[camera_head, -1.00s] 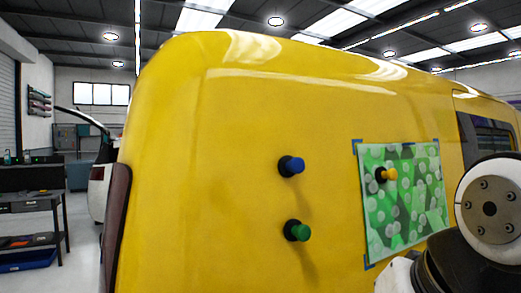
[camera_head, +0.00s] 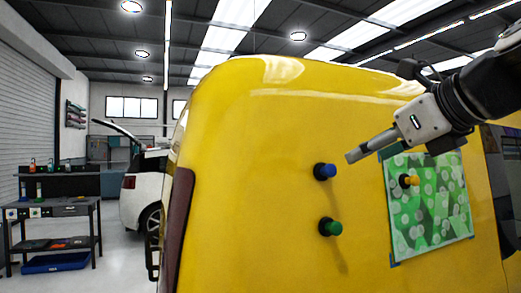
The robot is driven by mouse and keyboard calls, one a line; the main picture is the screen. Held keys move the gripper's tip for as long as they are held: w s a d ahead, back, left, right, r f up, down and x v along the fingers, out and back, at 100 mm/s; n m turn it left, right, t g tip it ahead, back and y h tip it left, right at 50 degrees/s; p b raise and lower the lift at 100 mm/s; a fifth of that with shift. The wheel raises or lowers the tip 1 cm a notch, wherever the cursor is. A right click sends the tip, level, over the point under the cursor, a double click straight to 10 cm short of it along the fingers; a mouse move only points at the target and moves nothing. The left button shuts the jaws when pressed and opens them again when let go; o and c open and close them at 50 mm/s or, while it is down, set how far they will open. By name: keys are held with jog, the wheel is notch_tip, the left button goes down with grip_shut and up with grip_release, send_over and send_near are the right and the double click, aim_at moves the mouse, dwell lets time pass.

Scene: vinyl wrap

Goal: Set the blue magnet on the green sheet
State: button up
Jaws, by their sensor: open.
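The blue magnet (camera_head: 325,171) sticks out from the yellow vehicle panel, above a green magnet (camera_head: 330,227). The green patterned sheet (camera_head: 432,218) lies on the same panel to the right, with blue corner tabs. A yellow-orange magnet (camera_head: 409,181) sits on the sheet's upper left part. My gripper (camera_head: 352,157) reaches in from the upper right, its finger pointing left, a little right of the blue magnet and in front of the panel. It appears apart from the magnet and holds nothing visible. My gripper overlaps the sheet's top edge in the view.
The yellow vehicle (camera_head: 255,190) fills the middle and right. Its panel is bare left of the magnets. A dark workbench (camera_head: 55,208) with a blue bin (camera_head: 55,262) stands at the left. A white car (camera_head: 143,195) is behind.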

aim_at(333, 172)
jog(key=x, duration=1.3)
jog(key=shift+w+f+b, duration=0.15)
jog(key=shift+b, duration=0.15)
grip_shut()
jog(key=shift+s+d+p, duration=0.2)
jog(key=shift+s+p, duration=0.2)
jog(key=shift+s, duration=0.3)
jog(key=f+p+v, duration=0.1)
jog(key=p+v, duration=0.1)
jog(key=v, duration=0.4)
jog(key=shift+s+d, duration=0.25)
jog(key=shift+s, duration=0.25)
dwell(0.7)
jog(key=shift+r, duration=0.1)
